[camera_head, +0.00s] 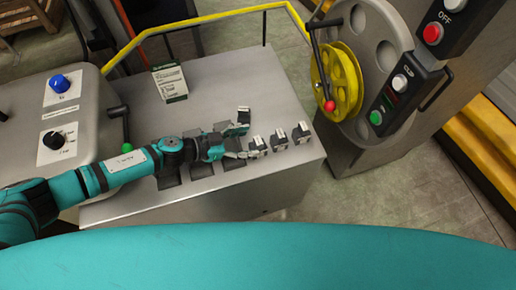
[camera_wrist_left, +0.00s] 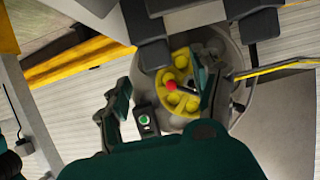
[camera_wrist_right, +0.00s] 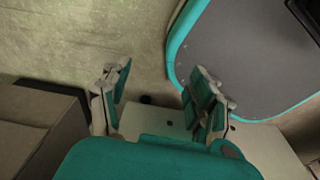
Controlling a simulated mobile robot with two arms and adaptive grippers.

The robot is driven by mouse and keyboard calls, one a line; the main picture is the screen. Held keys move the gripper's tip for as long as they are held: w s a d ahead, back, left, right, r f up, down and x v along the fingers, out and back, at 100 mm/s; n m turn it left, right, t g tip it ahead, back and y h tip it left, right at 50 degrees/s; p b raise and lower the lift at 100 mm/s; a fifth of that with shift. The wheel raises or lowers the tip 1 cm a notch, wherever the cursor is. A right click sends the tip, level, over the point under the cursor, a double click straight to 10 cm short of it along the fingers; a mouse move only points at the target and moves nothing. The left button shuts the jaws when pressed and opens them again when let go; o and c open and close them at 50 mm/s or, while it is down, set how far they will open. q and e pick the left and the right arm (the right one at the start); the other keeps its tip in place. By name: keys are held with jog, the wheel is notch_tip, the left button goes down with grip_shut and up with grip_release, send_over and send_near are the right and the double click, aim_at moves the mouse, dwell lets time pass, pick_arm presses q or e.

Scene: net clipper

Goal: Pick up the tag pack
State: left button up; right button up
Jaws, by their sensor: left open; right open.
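My left gripper (camera_head: 242,134) is open and empty over the right part of the worktop, well to the right of and nearer than the pack. It also shows open in the left wrist view (camera_wrist_left: 162,92), where I cannot make out the pack. My right gripper (camera_wrist_right: 160,82) is open and empty in the right wrist view, above the floor and my own base; it is not in the head view.
Several small black-and-white blocks stand in a row by the left gripper, one at the worktop's right end (camera_head: 301,133). A control box (camera_head: 59,115) with knobs stands left. A machine with a yellow wheel (camera_head: 345,82) stands right. A yellow rail (camera_head: 190,22) runs behind.

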aim_at(256, 141)
pick_arm(q)
jog(key=b+x, duration=0.2)
jog(key=x, duration=0.2)
jog(key=shift+f, duration=0.2)
jog(key=shift+d, duration=0.25)
pick_arm(e)
jog(key=shift+g, duration=0.3)
jog(key=s+f, duration=0.3)
jog(key=shift+d, duration=0.1)
pick_arm(q)
jog(key=shift+a, duration=0.1)
jog(key=shift+c, duration=0.5)
pick_arm(e)
jog(key=shift+w, duration=0.15)
pick_arm(q)
jog(key=c, duration=1.2)
jog(key=shift+c, duration=0.2)
pick_arm(e)
jog(key=shift+w, duration=0.45)
pick_arm(q)
jog(key=shift+r, duration=0.15)
